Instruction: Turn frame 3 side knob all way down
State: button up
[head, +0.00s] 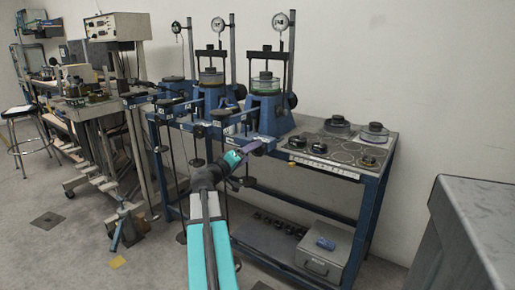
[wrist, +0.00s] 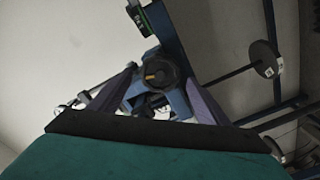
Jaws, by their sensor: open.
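Several blue lever frames stand in a row on a blue-legged bench in the head view. The rightmost frame (head: 268,118) has a dial gauge on top and a round black side knob (head: 292,100). My gripper (head: 258,148), teal with purple fingers, is in front of and below this frame. In the wrist view my gripper (wrist: 163,80) is open. A dark round knob (wrist: 170,70) with a short orange mark shows between its fingertips, on a blue frame part. I cannot tell whether the fingers touch it, or which frame's number it belongs to.
A round weight plate on a rod (wrist: 264,60) is at the right in the wrist view. The bench top (head: 340,150) at right carries dishes and small black parts. A grey box (head: 322,262) sits on the lower shelf. A grey counter (head: 470,225) stands at far right.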

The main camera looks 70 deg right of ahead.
jog(key=p+x, duration=0.1)
jog(key=x, duration=0.4)
jog(key=shift+d+r+p, duration=0.1)
jog(key=shift+d+p, duration=0.05)
jog(key=shift+p, duration=0.15)
jog(key=shift+c, duration=0.8)
jog(key=c, duration=1.2)
jog(key=shift+d, duration=0.15)
